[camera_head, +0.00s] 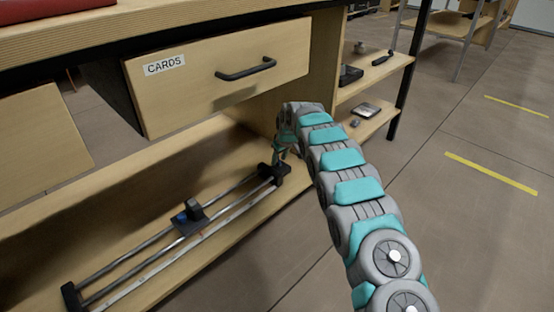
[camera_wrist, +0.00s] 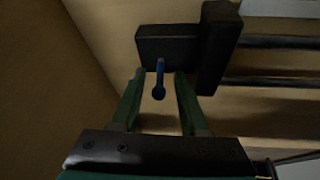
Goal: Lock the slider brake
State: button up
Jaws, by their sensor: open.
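The slider (camera_head: 150,262) lies on the lower shelf, with parallel metal rails between black end blocks. A black carriage (camera_head: 195,212) with a small blue part sits partway along the rails. My gripper (camera_head: 279,157) is at the slider's far end block (camera_head: 283,173). In the wrist view, that black end block (camera_wrist: 218,50) has a short blue lever (camera_wrist: 159,82) pointing toward me. My green fingers (camera_wrist: 158,88) are open, one on each side of the lever, with a gap to each. In the head view, the lever is hidden.
A drawer marked CARDS (camera_head: 225,75) stands open above the shelf (camera_head: 235,225), over the slider. A wood side panel (camera_head: 327,50) rises beside my gripper. Side shelves (camera_head: 370,75) at the right hold small dark items. The floor at the right is clear.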

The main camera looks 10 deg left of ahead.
jog(key=shift+c, duration=0.2)
grip_shut()
dwell(0.5)
